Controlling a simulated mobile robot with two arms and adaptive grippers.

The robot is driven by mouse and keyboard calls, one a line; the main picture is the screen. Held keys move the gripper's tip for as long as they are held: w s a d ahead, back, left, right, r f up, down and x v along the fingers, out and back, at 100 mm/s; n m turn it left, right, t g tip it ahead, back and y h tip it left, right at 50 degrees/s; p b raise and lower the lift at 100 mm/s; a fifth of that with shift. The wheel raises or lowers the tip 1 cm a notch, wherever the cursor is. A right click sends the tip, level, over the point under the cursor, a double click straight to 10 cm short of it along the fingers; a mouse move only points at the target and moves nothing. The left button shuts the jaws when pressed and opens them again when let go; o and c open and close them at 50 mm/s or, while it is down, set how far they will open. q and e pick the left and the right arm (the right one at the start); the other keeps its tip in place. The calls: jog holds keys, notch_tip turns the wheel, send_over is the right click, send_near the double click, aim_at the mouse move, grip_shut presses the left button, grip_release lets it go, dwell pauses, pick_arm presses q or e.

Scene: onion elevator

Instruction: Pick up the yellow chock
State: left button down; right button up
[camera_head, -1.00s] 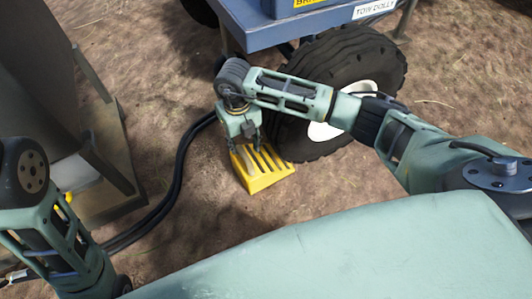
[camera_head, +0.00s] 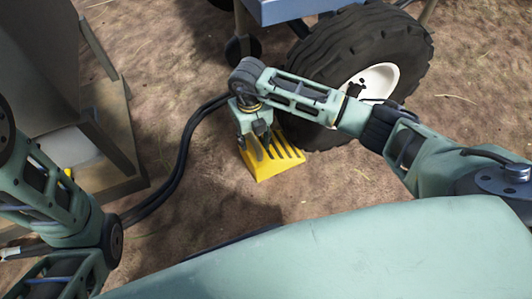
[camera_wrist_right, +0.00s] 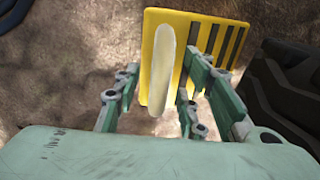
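The yellow chock (camera_head: 268,172) lies on the ground against the front of the big black tyre. It has dark slots and, in the right wrist view, a pale yellow bar (camera_wrist_right: 162,70) standing out from its yellow face (camera_wrist_right: 187,20). My right gripper (camera_head: 260,148) is over the chock and hides part of it. In the right wrist view my right gripper's fingers (camera_wrist_right: 162,92) are apart, one on each side of the pale bar, with gaps showing. Whether the fingertips touch the chock, I cannot tell.
The black tyre (camera_head: 330,60) of a blue dolly (camera_head: 300,8) stands right behind the chock. A grey metal structure (camera_head: 110,120) stands at the left. Bare ground is free in front of the chock.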

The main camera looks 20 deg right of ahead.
jog(key=shift+c, duration=0.3)
grip_shut()
dwell(0.3)
jog(key=shift+w+r, duration=0.1)
jog(key=shift+r, duration=0.05)
